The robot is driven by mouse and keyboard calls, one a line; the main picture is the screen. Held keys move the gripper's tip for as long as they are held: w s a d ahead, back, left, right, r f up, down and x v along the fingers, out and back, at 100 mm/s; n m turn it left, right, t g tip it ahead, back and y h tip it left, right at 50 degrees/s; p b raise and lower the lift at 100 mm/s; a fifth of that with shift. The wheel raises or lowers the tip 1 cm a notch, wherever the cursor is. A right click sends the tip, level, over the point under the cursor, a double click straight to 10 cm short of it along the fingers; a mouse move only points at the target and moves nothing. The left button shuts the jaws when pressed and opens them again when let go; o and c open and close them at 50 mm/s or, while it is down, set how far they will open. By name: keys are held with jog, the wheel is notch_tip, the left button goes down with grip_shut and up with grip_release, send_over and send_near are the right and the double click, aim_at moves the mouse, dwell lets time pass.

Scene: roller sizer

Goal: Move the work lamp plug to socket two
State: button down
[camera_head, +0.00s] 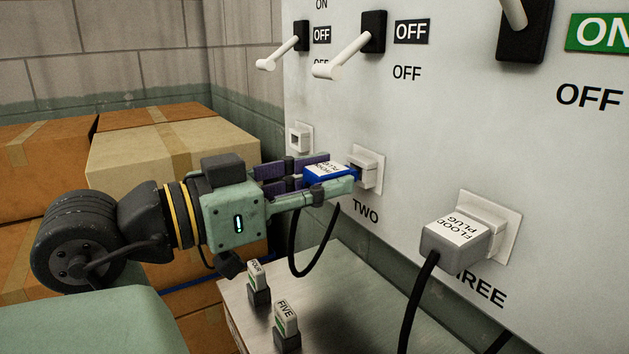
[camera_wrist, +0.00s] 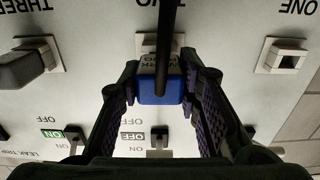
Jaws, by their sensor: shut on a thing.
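The work lamp plug (camera_head: 328,171) is blue with a white label and a black cord hanging below it. My gripper (camera_head: 338,180) is shut on it, one finger on each side. The plug points at socket two (camera_head: 369,168), a white outlet above the word TWO. Its front end is at the socket's mouth; I cannot tell how far in it sits. In the wrist view the blue plug (camera_wrist: 160,84) is between my fingers (camera_wrist: 166,82), and the cord crosses in front and partly hides socket two (camera_wrist: 147,42).
Socket one (camera_head: 300,138) is empty. The grey flood plug (camera_head: 457,242) is in socket three (camera_head: 494,217). Lever switches (camera_head: 373,32) stick out above the sockets. Small FOUR (camera_head: 258,283) and FIVE (camera_head: 286,322) pieces stand on a metal top below. Cardboard boxes (camera_head: 170,150) are stacked behind.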

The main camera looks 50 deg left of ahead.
jog(key=shift+w, duration=0.85)
jog(key=c, duration=1.1)
grip_release()
jog(key=shift+w, duration=0.1)
jog(key=s, duration=1.2)
jog(key=shift+a, duration=0.45)
